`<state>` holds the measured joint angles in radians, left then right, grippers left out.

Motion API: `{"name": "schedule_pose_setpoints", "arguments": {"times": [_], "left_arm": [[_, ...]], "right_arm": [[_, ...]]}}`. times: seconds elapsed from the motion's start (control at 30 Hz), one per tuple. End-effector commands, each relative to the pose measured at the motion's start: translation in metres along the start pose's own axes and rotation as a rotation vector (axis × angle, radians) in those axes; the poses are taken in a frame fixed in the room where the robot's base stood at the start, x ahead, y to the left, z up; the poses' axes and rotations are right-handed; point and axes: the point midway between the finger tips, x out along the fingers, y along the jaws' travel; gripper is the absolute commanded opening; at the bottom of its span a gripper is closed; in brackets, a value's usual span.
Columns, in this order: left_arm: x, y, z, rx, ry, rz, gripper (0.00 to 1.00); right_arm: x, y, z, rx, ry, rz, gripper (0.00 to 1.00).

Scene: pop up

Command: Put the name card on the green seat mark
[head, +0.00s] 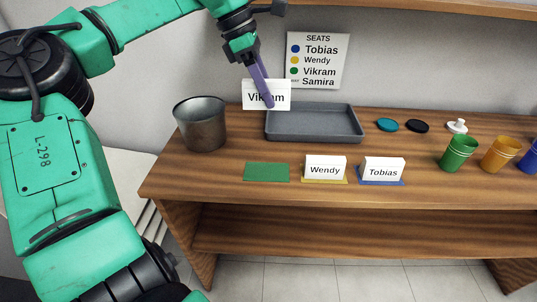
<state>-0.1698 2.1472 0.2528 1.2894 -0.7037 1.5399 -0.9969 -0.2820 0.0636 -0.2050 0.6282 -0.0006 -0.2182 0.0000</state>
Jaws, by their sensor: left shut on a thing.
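The white name card reading "Vikram" (254,98) is held above the back of the table, in front of the left end of the grey tray. My left gripper (267,98) comes down from above with its purple fingers on the card and is shut on it. The fingers cover part of the name. The green seat mark (267,172) lies flat and bare near the table's front edge, below and in front of the card. My right gripper is not in view.
A "Wendy" card (325,169) stands on a yellow mark and a "Tobias" card (383,171) on a blue mark, right of the green one. A metal bucket (201,124) stands left. The grey tray (350,137) is empty. Cups (458,154) stand right. A SEATS sign (318,60) hangs behind.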

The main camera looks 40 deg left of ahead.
Motion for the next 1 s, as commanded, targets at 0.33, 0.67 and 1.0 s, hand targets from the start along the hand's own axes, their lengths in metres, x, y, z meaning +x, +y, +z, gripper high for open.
{"name": "schedule_pose_setpoints", "arguments": {"times": [0.33, 0.67, 1.0], "left_arm": [[0.089, -0.003, -0.037, 0.001, -0.002, -0.004, 0.00], [0.153, -0.003, -0.064, 0.002, 0.000, -0.001, 0.00], [0.184, -0.003, -0.077, 0.003, 0.001, 0.001, 0.00]], "right_arm": [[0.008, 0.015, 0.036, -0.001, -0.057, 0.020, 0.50], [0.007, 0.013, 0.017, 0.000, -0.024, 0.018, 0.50], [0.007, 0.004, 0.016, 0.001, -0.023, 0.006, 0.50]]}}
